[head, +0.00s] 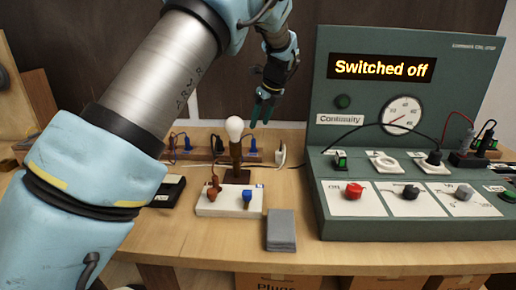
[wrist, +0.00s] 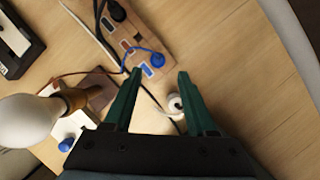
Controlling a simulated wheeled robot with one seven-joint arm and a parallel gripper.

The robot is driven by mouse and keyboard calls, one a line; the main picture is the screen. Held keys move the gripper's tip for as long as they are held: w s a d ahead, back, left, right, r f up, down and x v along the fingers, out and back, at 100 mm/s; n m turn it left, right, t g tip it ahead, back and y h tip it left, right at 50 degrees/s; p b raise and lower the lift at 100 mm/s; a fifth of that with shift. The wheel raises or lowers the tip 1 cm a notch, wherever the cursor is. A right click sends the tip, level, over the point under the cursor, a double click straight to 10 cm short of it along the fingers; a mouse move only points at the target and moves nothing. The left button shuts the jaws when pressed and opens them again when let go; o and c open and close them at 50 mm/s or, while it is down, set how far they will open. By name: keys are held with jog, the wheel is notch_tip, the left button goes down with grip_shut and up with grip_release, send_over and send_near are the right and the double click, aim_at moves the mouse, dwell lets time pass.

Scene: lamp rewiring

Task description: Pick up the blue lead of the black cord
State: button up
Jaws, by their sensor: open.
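My gripper (head: 261,116) is open and empty, pointing down above the back of the bench; in the wrist view its green fingertips (wrist: 160,74) are apart. A blue lead end (wrist: 157,60) with a curved blue wire sits on a wooden strip (wrist: 136,38), just beyond and between the fingertips. It also shows in the head view (head: 252,147), below my gripper. A black lead end (head: 219,146) stands to its left on the strip. Another blue lead end (head: 187,143) stands further left. I cannot tell which blue lead joins the black cord.
A lamp with a white bulb (head: 234,129) stands close left of my gripper. A white block (head: 215,208) holds brown and blue terminals. A white plug (head: 281,152) lies right of the strip. A grey block (head: 281,230) and a green test panel (head: 400,215) stand nearer and right.

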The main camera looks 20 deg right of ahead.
aim_at(254, 140)
jog(key=p+x, duration=0.1)
jog(key=x, duration=0.3)
jog(key=shift+f, duration=0.2)
jog(key=shift+p+x, duration=1.35)
jog(key=shift+x, duration=1.4)
jog(key=shift+s+a, duration=0.1)
jog(key=shift+s, duration=0.1)
jog(key=shift+c, duration=0.2)
grip_shut()
